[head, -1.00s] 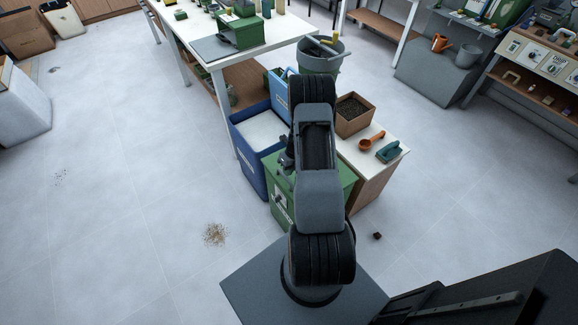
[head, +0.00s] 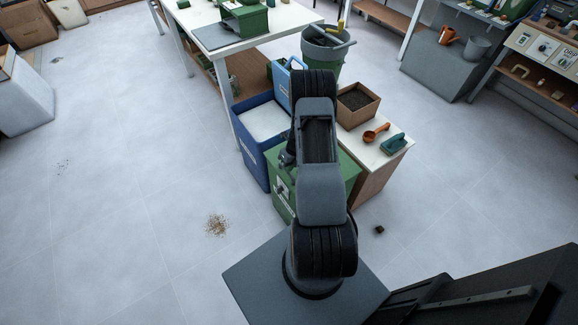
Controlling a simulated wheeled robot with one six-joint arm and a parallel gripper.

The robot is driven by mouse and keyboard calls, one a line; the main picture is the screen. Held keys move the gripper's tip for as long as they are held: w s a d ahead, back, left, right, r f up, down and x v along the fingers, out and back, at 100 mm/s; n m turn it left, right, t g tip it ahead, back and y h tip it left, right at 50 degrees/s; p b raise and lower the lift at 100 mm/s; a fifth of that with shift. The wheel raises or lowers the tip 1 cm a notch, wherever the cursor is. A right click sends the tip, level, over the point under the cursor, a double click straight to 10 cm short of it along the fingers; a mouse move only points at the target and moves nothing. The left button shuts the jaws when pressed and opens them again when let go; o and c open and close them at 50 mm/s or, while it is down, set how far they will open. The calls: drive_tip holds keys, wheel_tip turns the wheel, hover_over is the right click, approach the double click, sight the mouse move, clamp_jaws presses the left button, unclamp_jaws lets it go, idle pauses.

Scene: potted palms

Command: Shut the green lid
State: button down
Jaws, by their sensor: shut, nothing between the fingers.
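A green bin (head: 281,196) with a pale label on its front stands on the floor just ahead of my base. A flat green top, the lid (head: 347,170), shows to the right of my arm. My arm hides most of it, so I cannot tell whether it lies fully shut. My gripper (head: 287,158) shows only partly, as a dark shape left of my arm by the bin's upper left side. It is shut and holds nothing. I cannot tell whether it touches the bin.
A blue bin (head: 251,155) with pale contents stands left of the green bin. To the right, a low white-topped cabinet (head: 370,151) bears a box of soil (head: 357,103), an orange scoop (head: 376,133) and a teal-handled brush (head: 393,145). Open floor lies at left.

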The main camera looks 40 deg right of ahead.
drive_tip(key=shift+s+a+f, duration=0.2)
drive_tip(key=shift+a+f, duration=0.1)
drive_tip(key=shift+f, duration=0.05)
drive_tip(key=a+p+v, duration=0.1)
drive_tip(key=p+v, duration=0.2)
drive_tip(key=v, duration=1.1)
drive_tip(key=shift+w+r, duration=0.25)
drive_tip(key=shift+r, duration=0.25)
drive_tip(key=s+a+r+m+t+h, duration=0.1)
drive_tip(key=s+a+r+m, duration=0.3)
drive_tip(key=a+r+m, duration=0.3)
drive_tip(key=s+a+r+m+t+h+p, duration=0.1)
drive_tip(key=s+a+r+m, duration=0.3)
drive_tip(key=a+r+m, duration=0.4)
drive_tip(key=s+a+r+m+t+h+p, duration=0.1)
drive_tip(key=s+a+r+m, duration=0.3)
drive_tip(key=r+m, duration=0.9)
drive_tip(key=a+m, duration=0.3)
drive_tip(key=m, duration=0.4)
drive_tip(key=shift+s+a+r, duration=0.3)
